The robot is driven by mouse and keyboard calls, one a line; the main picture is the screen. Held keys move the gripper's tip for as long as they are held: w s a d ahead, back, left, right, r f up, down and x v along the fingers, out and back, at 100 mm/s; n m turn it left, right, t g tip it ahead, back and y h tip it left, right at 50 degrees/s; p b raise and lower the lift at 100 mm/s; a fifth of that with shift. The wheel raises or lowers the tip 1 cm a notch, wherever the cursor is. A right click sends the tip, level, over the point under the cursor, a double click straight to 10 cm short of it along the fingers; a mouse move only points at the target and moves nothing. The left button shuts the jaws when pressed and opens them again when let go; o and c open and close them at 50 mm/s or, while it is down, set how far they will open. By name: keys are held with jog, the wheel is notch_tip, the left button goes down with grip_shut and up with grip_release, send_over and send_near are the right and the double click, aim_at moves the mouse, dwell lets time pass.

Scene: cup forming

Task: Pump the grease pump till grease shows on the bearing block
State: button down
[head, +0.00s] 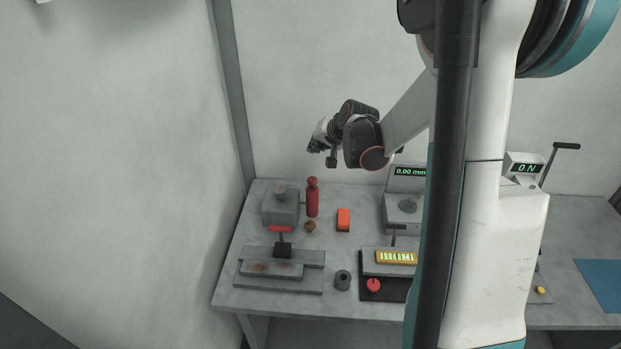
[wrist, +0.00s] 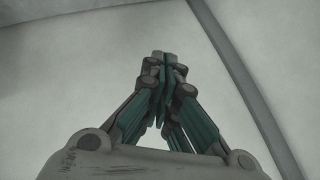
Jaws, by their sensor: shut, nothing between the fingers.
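A red upright cylinder with a narrow neck and round top, which looks like the grease pump (head: 312,201), stands at the back left of the grey table. Close to its left is a grey block with a rounded top, which looks like the bearing block (head: 279,211). I cannot make out any grease on it at this size. My gripper (head: 313,147) is in the air above the pump, clear of it, pointing left. In the wrist view my gripper (wrist: 161,60) has its fingers together, with only bare wall beyond them.
A stepped grey fixture (head: 272,270) with a red-handled part stands in front. An orange block (head: 343,219), a small brown knob (head: 310,227) and a dark hollow cylinder (head: 342,280) are near. A gauge reading 0.00 mm (head: 409,172) stands right. Walls close the back and left.

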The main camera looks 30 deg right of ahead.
aim_at(315, 179)
jog(key=shift+f, duration=0.1)
dwell(0.3)
notch_tip(315, 179, down, 9)
jog(key=b, duration=0.6)
dwell(1.3)
jog(key=shift+f+b, duration=0.25)
jog(key=shift+b, duration=0.3)
jog(key=shift+f+b, duration=1)
jog(key=shift+f, duration=0.2)
dwell(1.1)
jog(key=shift+r, duration=0.1)
jog(key=shift+r+p, duration=1.05)
jog(key=shift+r, duration=0.55)
jog(key=shift+r+p, duration=1.6)
jog(key=shift+r, duration=0.85)
